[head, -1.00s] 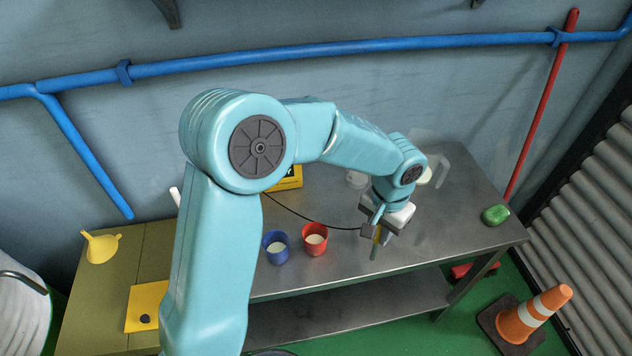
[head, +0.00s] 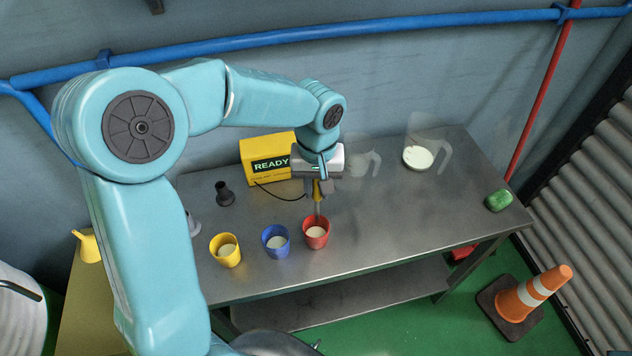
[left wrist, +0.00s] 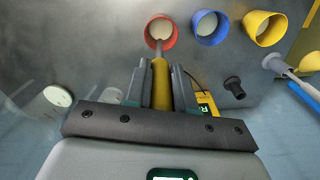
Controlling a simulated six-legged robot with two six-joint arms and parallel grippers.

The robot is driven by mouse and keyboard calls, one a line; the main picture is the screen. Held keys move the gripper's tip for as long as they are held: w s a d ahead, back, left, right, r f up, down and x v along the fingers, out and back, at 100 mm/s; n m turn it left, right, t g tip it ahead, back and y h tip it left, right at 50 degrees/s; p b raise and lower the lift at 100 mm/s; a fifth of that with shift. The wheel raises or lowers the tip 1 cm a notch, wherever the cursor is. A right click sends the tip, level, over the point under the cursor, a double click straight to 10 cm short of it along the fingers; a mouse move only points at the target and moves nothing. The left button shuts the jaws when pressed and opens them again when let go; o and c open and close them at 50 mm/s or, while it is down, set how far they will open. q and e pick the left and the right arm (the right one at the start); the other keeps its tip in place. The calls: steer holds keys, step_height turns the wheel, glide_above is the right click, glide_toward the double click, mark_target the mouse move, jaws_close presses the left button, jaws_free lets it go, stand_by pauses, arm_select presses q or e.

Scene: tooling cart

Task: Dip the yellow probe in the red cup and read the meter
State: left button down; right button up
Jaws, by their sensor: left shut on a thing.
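My left gripper (head: 317,186) is shut on the yellow probe (head: 318,194), which hangs tip down. It also shows in the left wrist view (left wrist: 160,85), between the two fingers. The red cup (head: 317,240) holds a pale liquid and stands on the metal cart. The probe's grey tip overlaps the cup's mouth in both views; I cannot tell whether it touches the liquid. The yellow meter (head: 262,148) stands behind, its screen showing READY in green. A dark cable runs from the meter towards the probe. My right gripper is in neither view.
A blue cup (head: 276,248) and a yellow cup (head: 226,258), both with pale liquid, stand left of the red cup. A dark holder (head: 224,194) stands behind them. Clear jugs, one holding pale liquid (head: 418,157), stand at the back. The cart's right part is mostly clear.

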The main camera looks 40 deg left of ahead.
mark_target(316, 212)
arm_select(q)
step_height(316, 212, down, 9)
steer(key=b, duration=0.7)
steer(key=shift+s+a, duration=0.15)
steer(key=shift+f, duration=0.35)
stand_by(1.9)
steer(key=shift+r+p, duration=3.6)
steer(key=shift+r, duration=1.6)
